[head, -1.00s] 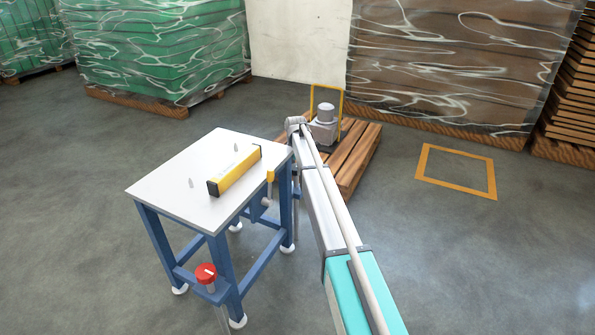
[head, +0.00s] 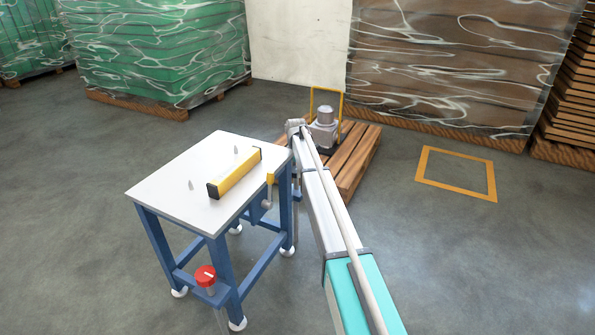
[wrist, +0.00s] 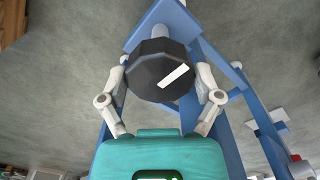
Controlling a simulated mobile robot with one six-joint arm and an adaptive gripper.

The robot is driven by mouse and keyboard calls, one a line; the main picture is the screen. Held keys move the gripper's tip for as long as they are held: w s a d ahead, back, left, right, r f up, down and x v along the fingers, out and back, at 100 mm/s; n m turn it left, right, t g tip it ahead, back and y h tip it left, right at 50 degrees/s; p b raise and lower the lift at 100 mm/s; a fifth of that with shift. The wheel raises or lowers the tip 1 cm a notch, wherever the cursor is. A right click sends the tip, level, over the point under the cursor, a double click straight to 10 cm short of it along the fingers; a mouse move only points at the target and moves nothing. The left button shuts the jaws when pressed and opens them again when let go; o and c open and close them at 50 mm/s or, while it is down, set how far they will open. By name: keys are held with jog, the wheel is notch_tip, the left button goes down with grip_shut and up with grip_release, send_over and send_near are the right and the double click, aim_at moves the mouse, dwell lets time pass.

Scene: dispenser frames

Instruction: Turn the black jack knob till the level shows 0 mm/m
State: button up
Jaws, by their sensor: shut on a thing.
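The black jack knob (wrist: 148,66) fills the middle of the wrist view, a faceted dark disc with a slanting white mark (wrist: 174,76). My gripper (wrist: 162,80) has one finger on each side of the knob and is shut on it. In the head view the knob and my fingers are hidden behind the table and my arm. The yellow level (head: 236,173) with black ends lies on the white tabletop (head: 165,182). Its reading is too small to make out.
The table has a blue frame (head: 222,262) on white feet. A red knob (head: 205,275) is at its near corner. A grey machine (head: 324,127) stands on a wooden pallet (head: 358,160) beyond. Wrapped stacks stand at the back. The floor at right is clear around a yellow outline (head: 456,174).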

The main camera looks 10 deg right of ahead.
jog(key=shift+s+m, duration=0.2)
jog(key=shift+m, duration=0.2)
jog(key=m, duration=0.3)
jog(key=shift+a+m, duration=0.15)
jog(key=shift+m, duration=0.15)
jog(key=m, duration=0.4)
jog(key=shift+m, duration=0.3)
jog(key=m, duration=0.9)
jog(key=shift+m, duration=0.3)
jog(key=o, duration=0.9)
